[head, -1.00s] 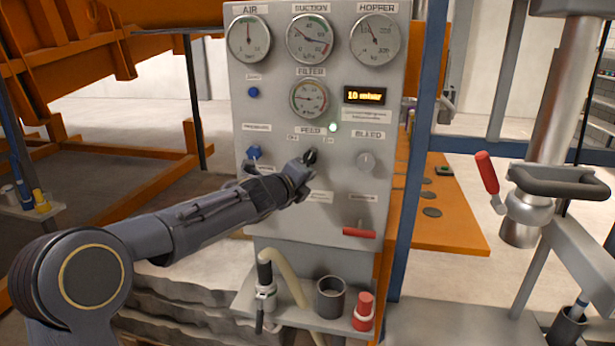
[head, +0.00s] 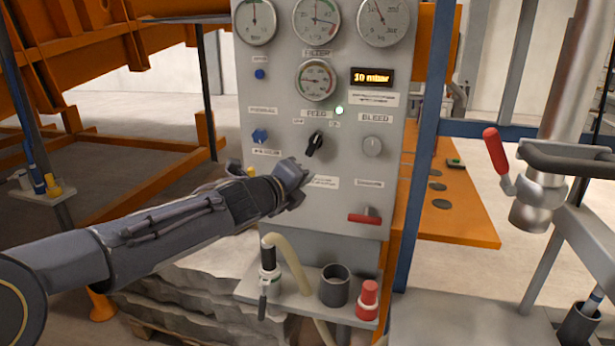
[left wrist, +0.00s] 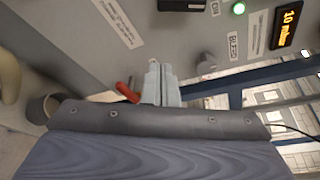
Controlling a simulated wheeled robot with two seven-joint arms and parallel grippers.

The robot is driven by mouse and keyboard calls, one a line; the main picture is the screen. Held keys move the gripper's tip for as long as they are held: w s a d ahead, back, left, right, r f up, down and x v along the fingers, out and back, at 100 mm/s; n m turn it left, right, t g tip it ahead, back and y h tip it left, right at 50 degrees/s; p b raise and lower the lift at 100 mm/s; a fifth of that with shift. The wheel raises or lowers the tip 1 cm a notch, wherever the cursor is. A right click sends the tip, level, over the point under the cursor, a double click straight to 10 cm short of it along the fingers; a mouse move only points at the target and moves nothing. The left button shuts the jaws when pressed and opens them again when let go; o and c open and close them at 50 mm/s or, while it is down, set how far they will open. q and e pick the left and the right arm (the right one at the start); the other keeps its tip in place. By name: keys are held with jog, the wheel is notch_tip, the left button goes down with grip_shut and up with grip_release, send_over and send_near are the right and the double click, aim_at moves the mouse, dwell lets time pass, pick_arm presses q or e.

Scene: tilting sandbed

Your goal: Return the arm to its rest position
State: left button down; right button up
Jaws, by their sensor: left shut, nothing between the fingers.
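My left gripper (head: 293,175) is in front of the grey control panel (head: 335,210), below and to the left of the black feed knob (head: 314,145). It is apart from the knob and holds nothing. In the left wrist view its fingers (left wrist: 160,82) are together, with the red lever (left wrist: 126,92) beside them. The feed knob is turned at a slant, and a green lamp (head: 339,111) is lit above it. The display (head: 373,77) reads 10 mbar. My right gripper is not in view.
Below the panel a small shelf (head: 310,301) holds a hose nozzle (head: 268,262), a dark cup (head: 334,285) and a red-capped piece (head: 368,298). A blue post (head: 422,150) and a red-handled valve (head: 495,158) stand to the right. Orange framework (head: 150,170) is at the left.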

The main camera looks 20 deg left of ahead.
pick_arm(q)
jog(key=s+a+f+n+g+y, duration=0.25)
jog(key=s+a+f+n, duration=0.2)
jog(key=s+n, duration=0.5)
jog(key=s+a+f+n+g+y, duration=0.25)
jog(key=s+a+f+n, duration=0.2)
jog(key=s+n, duration=0.45)
jog(key=s+d+f+n+g+h, duration=0.2)
jog(key=s+f+n, duration=0.3)
jog(key=s, duration=0.4)
jog(key=s+d+f+n+g+h, duration=0.2)
jog(key=s+d+f+n, duration=0.3)
jog(key=s, duration=0.4)
jog(key=shift+s+f+g, duration=0.3)
jog(key=shift+f+g, duration=0.2)
jog(key=shift+f, duration=0.2)
